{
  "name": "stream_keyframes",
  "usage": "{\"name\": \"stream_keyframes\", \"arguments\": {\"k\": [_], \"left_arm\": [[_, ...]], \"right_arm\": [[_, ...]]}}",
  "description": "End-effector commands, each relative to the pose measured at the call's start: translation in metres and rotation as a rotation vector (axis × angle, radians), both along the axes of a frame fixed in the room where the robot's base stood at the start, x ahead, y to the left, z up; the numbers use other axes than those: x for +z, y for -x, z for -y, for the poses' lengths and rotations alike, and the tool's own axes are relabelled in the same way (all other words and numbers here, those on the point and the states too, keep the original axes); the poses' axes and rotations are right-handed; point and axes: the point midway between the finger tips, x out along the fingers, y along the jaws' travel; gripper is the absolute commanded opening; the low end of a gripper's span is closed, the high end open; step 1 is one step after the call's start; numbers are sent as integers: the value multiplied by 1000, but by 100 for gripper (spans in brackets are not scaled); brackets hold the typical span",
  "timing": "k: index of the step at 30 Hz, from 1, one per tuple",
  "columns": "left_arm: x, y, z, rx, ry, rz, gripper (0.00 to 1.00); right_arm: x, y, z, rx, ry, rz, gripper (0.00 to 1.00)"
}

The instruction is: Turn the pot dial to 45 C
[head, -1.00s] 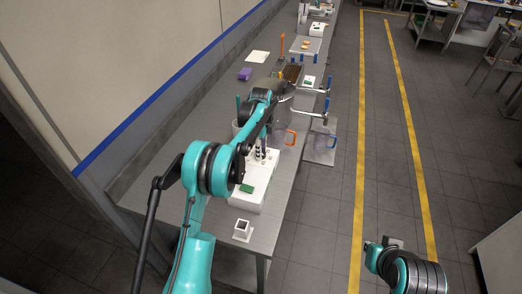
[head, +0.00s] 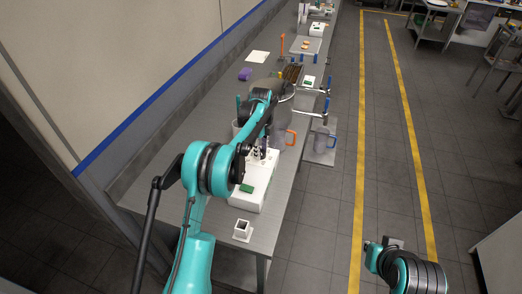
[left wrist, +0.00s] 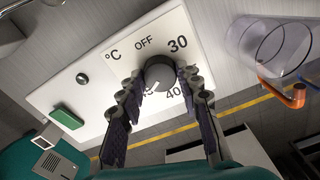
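The pot dial (left wrist: 158,69) is a dark round knob with a white pointer mark on a white panel (left wrist: 100,60) in the left wrist view. The panel reads °C, OFF, 30 and 40, with another number partly covered beside the pointer. The pointer faces down and slightly left, near that covered number. My left gripper (left wrist: 160,76) has its two dark fingers on either side of the dial, with the tips close against it, and looks shut on it. In the head view my left gripper (head: 259,152) is over the white unit (head: 250,196). My right gripper (head: 393,242) is far from the bench.
A clear jug with an orange handle (head: 291,137) stands beside the unit and shows in the left wrist view (left wrist: 282,48). The floor right of the bench is open.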

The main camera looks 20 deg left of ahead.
Motion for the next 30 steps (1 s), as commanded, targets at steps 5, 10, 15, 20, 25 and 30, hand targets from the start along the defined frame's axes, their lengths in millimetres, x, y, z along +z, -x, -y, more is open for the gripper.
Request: {"name": "stream_keyframes", "arguments": {"k": [5,10,15,20,25,30], "left_arm": [[0,0,0,-1,0,0,55],[0,0,0,0,0,0,55],[10,0,0,0,0,0,55],[40,0,0,0,0,0,55],[78,0,0,0,0,0,55],[106,0,0,0,0,0,55]], "right_arm": [[0,0,0,0,0,0,0],[0,0,0,0,0,0,0],[0,0,0,0,0,0,0],[0,0,0,0,0,0,0],[0,0,0,0,0,0,0],[0,0,0,0,0,0,0]]}}
